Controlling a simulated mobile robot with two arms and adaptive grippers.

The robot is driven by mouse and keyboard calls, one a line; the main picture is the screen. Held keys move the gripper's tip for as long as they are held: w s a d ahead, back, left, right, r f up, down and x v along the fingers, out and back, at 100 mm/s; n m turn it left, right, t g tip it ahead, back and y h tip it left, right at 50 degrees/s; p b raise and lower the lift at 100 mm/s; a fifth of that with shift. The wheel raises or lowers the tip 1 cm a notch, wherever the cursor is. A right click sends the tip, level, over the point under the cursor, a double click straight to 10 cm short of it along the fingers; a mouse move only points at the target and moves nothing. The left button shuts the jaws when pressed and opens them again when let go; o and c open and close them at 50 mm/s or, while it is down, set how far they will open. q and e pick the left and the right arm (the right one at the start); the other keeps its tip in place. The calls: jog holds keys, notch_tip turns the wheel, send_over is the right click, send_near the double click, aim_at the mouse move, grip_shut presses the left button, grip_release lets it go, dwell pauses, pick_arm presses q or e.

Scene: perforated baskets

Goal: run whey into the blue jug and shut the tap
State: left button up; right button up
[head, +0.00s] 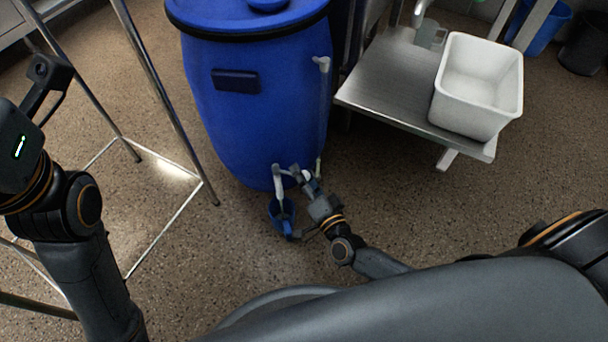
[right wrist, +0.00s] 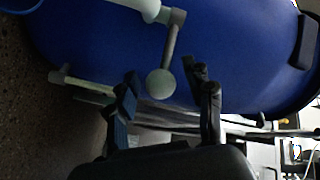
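The blue barrel (head: 255,110) stands upright on the floor. Its tap (head: 287,172) is low on the front, with a pale spout pointing down. The blue jug (head: 280,218) is under the spout; whether it holds whey is too small to tell. My right gripper (head: 308,181) is at the tap. In the right wrist view its two fingers (right wrist: 162,80) are apart, with the round knob of the tap lever (right wrist: 175,38) between them and visible gaps on both sides. A strip of blue, perhaps the jug, shows at the top left corner there.
A steel table (head: 385,80) with a white tub (head: 478,85) stands to the right of the barrel. A metal frame (head: 165,100) stands on the left, near my left arm. A pale sight pipe (head: 323,110) runs up the barrel's right side.

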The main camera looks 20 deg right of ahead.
aim_at(304, 173)
notch_tip(304, 173, up, 10)
dwell(0.7)
